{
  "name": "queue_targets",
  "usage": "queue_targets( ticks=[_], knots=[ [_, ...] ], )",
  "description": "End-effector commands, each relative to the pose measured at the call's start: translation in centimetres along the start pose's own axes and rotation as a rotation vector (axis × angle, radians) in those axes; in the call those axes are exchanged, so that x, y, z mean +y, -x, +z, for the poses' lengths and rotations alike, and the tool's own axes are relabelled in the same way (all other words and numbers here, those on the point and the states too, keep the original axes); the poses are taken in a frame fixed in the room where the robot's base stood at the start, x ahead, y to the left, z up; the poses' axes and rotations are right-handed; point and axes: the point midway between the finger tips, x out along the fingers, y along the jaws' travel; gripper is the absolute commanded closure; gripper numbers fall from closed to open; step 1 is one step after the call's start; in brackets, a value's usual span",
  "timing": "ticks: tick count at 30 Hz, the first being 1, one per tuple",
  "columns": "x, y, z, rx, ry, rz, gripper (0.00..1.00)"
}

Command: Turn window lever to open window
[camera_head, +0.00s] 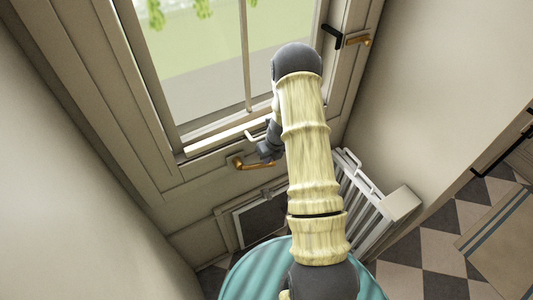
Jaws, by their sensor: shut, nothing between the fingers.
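The window (205,65) is at the top left to centre, with a pale frame and a vertical bar. A brass lever (250,163) is on the lower part of the frame, lying roughly sideways. My gripper (264,150) is dark grey and sits just right of and above the lower lever, partly hidden by my arm. It looks shut; I cannot tell whether it touches the lever.
A white radiator (360,200) stands below the window at the right. A teal striped round surface (255,272) is at the bottom. A plain wall (75,190) is on the left. Checkered floor (430,235) and a rug (500,245) are at the right.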

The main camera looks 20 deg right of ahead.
Motion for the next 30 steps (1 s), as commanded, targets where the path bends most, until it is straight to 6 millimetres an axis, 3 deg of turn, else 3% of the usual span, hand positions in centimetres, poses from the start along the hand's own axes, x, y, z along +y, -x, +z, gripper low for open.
queue_targets(
  ticks=[11, 23, 30],
  knots=[
    [-0.2, 1.0, 0.1, 0.0, -0.003, -0.001, 1.0],
    [-1.4, 5.0, 0.3, -0.002, 0.003, -0.002, 1.0],
    [-2.6, 8.6, 0.1, -0.003, 0.0, -0.003, 1.0]
  ],
)
